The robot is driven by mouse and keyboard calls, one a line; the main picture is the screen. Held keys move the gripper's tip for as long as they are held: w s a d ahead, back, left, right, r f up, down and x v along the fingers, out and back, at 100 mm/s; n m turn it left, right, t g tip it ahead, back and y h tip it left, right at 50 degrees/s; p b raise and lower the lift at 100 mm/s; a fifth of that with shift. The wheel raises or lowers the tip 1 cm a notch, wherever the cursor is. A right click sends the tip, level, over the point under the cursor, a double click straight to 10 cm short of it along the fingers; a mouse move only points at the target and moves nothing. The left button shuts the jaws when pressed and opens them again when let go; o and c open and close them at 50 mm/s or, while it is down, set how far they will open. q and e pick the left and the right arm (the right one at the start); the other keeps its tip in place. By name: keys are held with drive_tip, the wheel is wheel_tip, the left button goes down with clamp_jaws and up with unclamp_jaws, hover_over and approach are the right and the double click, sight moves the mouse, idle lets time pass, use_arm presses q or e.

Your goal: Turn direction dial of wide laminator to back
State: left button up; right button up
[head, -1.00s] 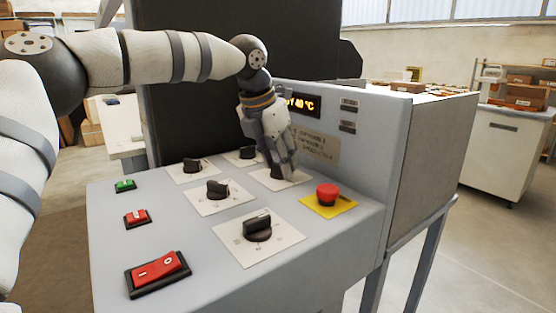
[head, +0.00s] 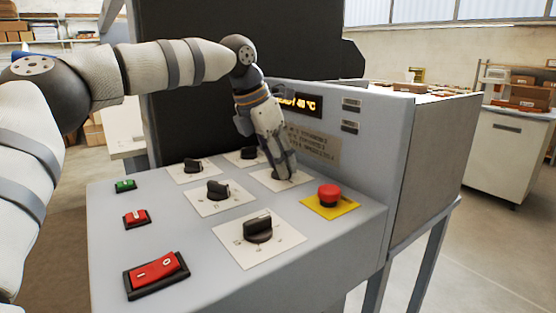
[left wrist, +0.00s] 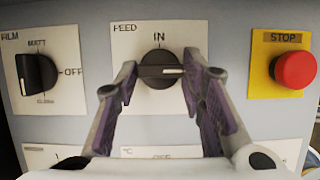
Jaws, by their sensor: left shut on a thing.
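The wide laminator's sloped grey panel (head: 115,225) carries several black dials on white plates. My left gripper (head: 284,174) points down at the far right dial plate (head: 268,183), behind the red stop button. In the left wrist view this plate reads FEED, with IN above the black dial (left wrist: 156,84). The dial's white mark lies level and points right. My left gripper (left wrist: 160,72) is shut on this dial, with one finger on each side of it. Other labels around the dial are hidden by the fingers. My right gripper is not in view.
The red STOP button (head: 329,195) on its yellow plate sits close to the right of the held dial. The FILM dial (left wrist: 37,74) is to its left in the wrist view. The raised housing with the display (head: 298,103) stands just behind.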

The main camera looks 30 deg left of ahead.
use_arm(q)
drive_tip(key=o, duration=1.1)
drive_tip(key=shift+o, duration=0.2)
drive_tip(key=v, duration=1.2)
